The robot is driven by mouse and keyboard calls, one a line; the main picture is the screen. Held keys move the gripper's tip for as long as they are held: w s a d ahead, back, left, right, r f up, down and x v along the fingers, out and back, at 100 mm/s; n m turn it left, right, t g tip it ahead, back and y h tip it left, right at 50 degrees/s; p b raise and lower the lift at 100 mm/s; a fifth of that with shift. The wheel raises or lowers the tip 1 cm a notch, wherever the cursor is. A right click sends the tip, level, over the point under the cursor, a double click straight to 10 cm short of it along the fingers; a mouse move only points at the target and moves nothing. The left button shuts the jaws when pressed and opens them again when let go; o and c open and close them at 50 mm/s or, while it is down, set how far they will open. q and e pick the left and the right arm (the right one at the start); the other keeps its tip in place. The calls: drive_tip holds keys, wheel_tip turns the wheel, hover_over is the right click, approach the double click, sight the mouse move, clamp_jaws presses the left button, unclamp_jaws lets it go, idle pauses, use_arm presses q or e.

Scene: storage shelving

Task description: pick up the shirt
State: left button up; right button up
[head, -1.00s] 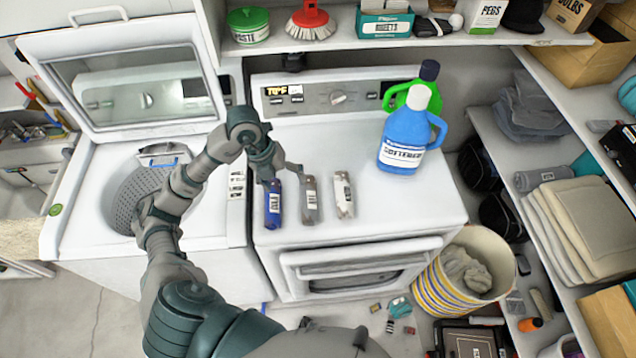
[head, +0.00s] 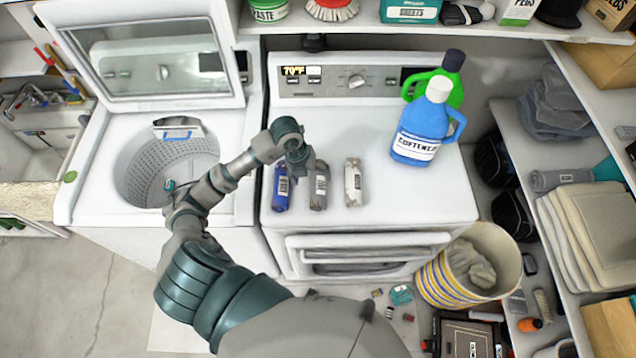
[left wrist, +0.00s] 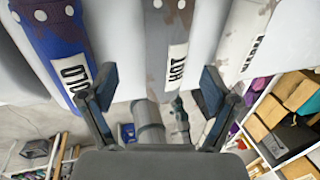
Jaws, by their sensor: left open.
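Three rolled cloth bundles lie side by side on the white dryer top (head: 420,205): a blue one (head: 281,190), a grey one (head: 319,190) and a white one (head: 353,184). Which is the shirt I cannot tell. My left gripper (head: 303,170) is above the far end of the grey roll, partly covering it. The blue roll (left wrist: 52,40) is to the left, the white roll (left wrist: 238,40) to the right. My right gripper is not in view.
A blue jug (head: 421,130) and a green jug (head: 447,78) stand at the back right of the dryer. The open washer (head: 95,180) is to the left. A striped basket (head: 435,282) with cloth is on the floor. A shelf (head: 300,25) spans above the dryer.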

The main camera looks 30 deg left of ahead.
sight(315, 182)
use_arm(q)
drive_tip(key=x, duration=0.4)
drive_tip(key=shift+w+d+f+p, duration=0.15)
drive_tip(key=shift+f+p, duration=0.15)
drive_tip(key=shift+p, duration=0.1)
drive_tip(key=c, duration=1.4)
drive_tip(key=shift+o, duration=0.2)
drive_tip(key=shift+r, duration=0.1)
